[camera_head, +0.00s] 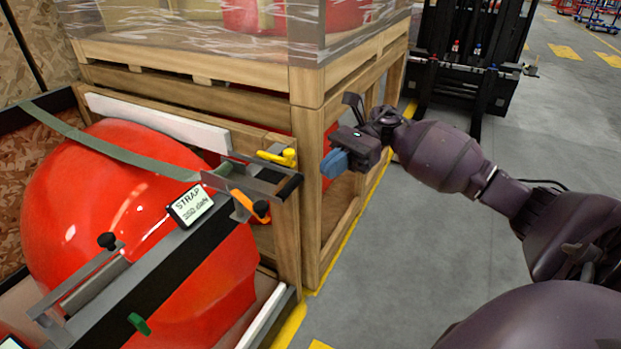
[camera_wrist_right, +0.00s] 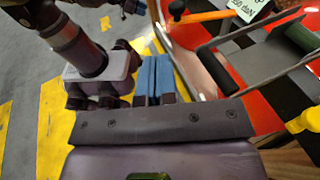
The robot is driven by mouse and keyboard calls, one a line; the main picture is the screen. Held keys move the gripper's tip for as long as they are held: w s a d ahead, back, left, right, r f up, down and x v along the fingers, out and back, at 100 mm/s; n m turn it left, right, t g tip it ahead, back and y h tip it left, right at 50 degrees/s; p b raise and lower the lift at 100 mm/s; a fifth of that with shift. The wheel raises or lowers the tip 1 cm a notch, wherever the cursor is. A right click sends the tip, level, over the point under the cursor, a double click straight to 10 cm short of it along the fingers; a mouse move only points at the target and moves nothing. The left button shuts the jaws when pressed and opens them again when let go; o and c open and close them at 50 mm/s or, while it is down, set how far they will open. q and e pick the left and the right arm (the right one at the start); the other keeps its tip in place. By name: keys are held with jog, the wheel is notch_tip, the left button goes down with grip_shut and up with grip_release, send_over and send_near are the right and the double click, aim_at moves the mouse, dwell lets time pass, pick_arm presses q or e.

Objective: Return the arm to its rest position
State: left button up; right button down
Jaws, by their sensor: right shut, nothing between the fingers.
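My right arm comes in from the right in the head view. Its gripper (camera_head: 334,163) is held in the air just right of the wooden crate's corner post, apart from the orange handle and the strap fixture. In the right wrist view its two blue fingers (camera_wrist_right: 154,78) lie side by side, shut and empty. The red nosecone (camera_head: 75,190) sits in the crate at the left, under a green strap (camera_head: 110,150) and a dark bar with a label reading STRAP (camera_head: 190,205). My left gripper is not in view.
A wooden crate (camera_head: 308,200) wrapped in clear film on top stands close to the left of my right gripper. Yellow (camera_head: 277,157) and orange (camera_head: 250,206) handles stick out near its edge. A dark forklift (camera_head: 465,60) stands behind. Grey floor (camera_head: 420,260) is clear at centre right.

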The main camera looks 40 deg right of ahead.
jog(key=shift+s+v, duration=0.2)
jog(key=shift+v, duration=1)
jog(key=s+a+f+m+t+h, duration=0.15)
jog(key=f+m+t, duration=0.35)
jog(key=m, duration=0.5)
jog(key=s+a+f+m+t+h+p, duration=0.1)
jog(key=a+f+m+t, duration=0.25)
jog(key=m+t, duration=0.45)
jog(key=s+a+f+m+t+h, duration=0.15)
jog(key=f+m+t, duration=0.4)
jog(key=m, duration=0.55)
jog(key=s+a+f+m+g+h, duration=0.2)
jog(key=s+f+m+h, duration=0.4)
jog(key=m, duration=0.6)
jog(key=s+a+f+m+g+h+p, duration=0.1)
jog(key=s+f+m+g+h, duration=0.3)
jog(key=s+f+m, duration=0.5)
jog(key=s+a+m+h, duration=0.1)
jog(key=m, duration=0.3)
jog(key=shift+f+h, duration=0.3)
jog(key=shift+h, duration=0.1)
jog(key=shift+s+a, duration=0.1)
